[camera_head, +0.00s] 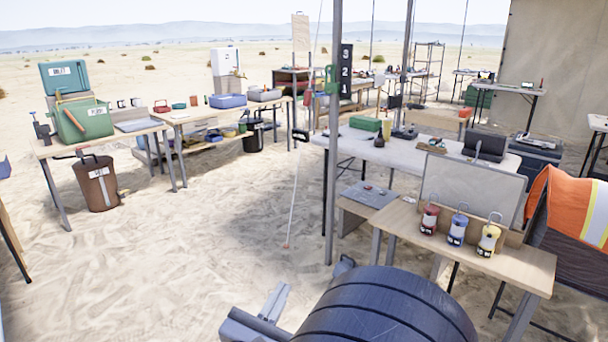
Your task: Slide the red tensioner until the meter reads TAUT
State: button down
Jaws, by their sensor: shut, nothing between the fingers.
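A thin pale guy line (294,200) slants down beside the grey pole (333,200) to a small reddish end at the sand. A small red piece (308,103) sits on or beside this line near the pole and looks like the tensioner. A green piece (331,80) is on the pole just right of it. A small black piece (300,135) is lower by the line; I cannot tell if it is the meter, and no reading is legible. My gripper (277,297) is low in the picture, shut and empty, well apart from the line. My dark arm link partly hides it.
A wooden table (520,262) with red, blue and yellow lanterns stands close on the right. A white table (400,152) is behind the pole. Tables with boxes and a brown bin (97,185) stand left. Open sand (190,250) lies between.

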aim_at(308, 95)
jog(key=i+j+z, duration=0.4)
jog(key=i+j, duration=0.55)
jog(key=i, duration=0.75)
jog(key=i+j+z, duration=0.35)
jog(key=i+j, duration=1.1)
jog(key=i, duration=0.05)
